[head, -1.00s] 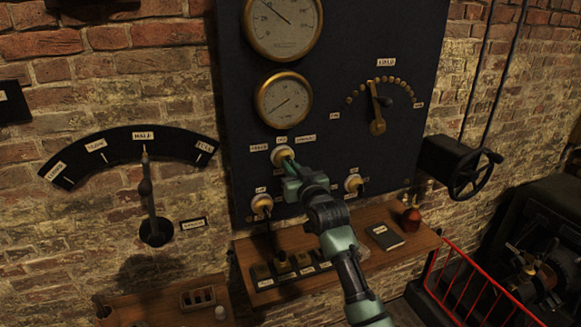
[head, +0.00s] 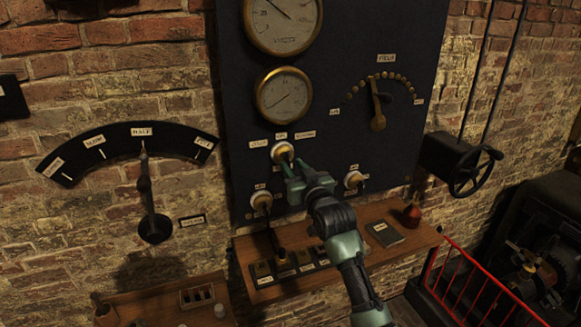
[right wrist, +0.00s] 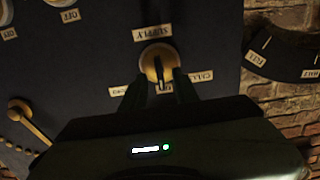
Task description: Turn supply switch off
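The supply switch (head: 283,152) is a round brass mount on the dark panel, below the lower gauge. A SUPPLY label (right wrist: 153,33) is on one side; the lever points the opposite way, between two side labels. My right gripper (head: 290,165) is close in front of the switch, just below it. Its two fingers (right wrist: 157,78) are apart, one on each side of the lever. Contact cannot be told. My left gripper is not in view.
Two smaller brass switches (head: 261,200) (head: 354,180) flank my right arm lower on the panel. A dial lever (head: 377,110) and handwheel (head: 473,172) are to the right.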

